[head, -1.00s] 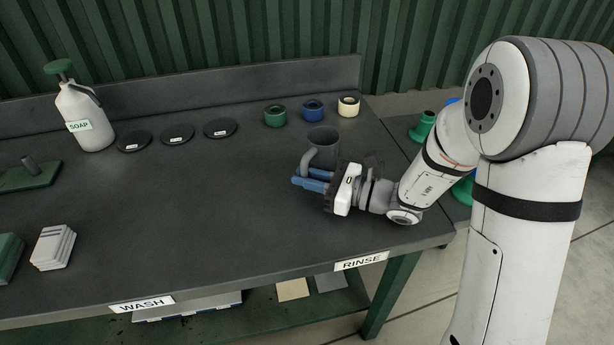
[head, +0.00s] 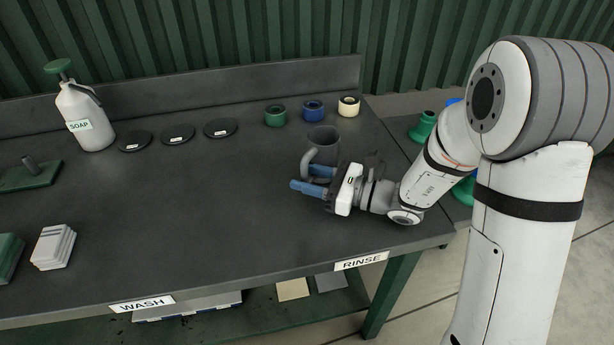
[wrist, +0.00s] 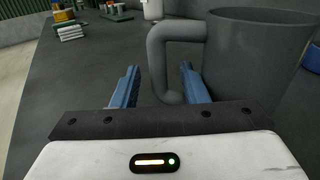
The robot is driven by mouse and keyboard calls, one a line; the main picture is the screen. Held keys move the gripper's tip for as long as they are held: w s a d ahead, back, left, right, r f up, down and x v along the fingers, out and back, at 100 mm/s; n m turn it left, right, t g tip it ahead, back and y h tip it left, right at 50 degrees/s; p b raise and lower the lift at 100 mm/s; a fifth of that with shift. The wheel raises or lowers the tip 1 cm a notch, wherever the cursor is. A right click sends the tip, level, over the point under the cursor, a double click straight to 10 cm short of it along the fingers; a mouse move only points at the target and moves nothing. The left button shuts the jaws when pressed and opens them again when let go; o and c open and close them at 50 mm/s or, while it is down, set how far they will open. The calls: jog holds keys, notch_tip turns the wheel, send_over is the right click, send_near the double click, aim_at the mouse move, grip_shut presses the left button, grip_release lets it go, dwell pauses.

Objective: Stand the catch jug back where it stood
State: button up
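The catch jug, a dark grey mug-shaped vessel (head: 323,142), stands upright on the dark bench near the right end. Its handle (wrist: 157,62) faces left in the wrist view, and the jug body (wrist: 255,65) fills the right side there. My gripper (head: 309,179) is low over the bench beside the jug. Its two blue fingers are apart, one on each side of the handle's upright bar, with the right finger inside the handle loop. Gaps show between the fingers and the handle bar. The jug's base is partly hidden behind my gripper.
Green (head: 276,116), blue (head: 313,111) and cream (head: 348,107) rings sit behind the jug. Black labelled discs (head: 178,134) and a soap bottle (head: 85,116) stand further left. The middle of the bench is clear.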

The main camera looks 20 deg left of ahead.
jog(key=shift+s+d, duration=0.2)
jog(key=shift+d, duration=3.7)
jog(key=shift+s+d+r+p, duration=0.15)
jog(key=shift+d+p, duration=0.15)
jog(key=shift+d, duration=1.65)
jog(key=shift+s+d+f+p, duration=0.1)
jog(key=shift+d+p, duration=0.15)
jog(key=shift+d, duration=1.7)
jog(key=shift+r, duration=0.1)
jog(key=s+d+r+n+g+h+p, duration=0.3)
jog(key=s+r+n+g+h+p, duration=0.1)
jog(key=s+r+n+h+p, duration=0.55)
jog(key=s+d+r+n+t+h+p, duration=0.2)
jog(key=d+r+n+t+h+p, duration=0.3)
jog(key=d+r+n+h, duration=0.3)
jog(key=d+r+n, duration=0.1)
jog(key=d, duration=0.3)
jog(key=shift+s+r+t, duration=0.2)
jog(key=shift+r+t, duration=0.05)
jog(key=shift+t, duration=0.05)
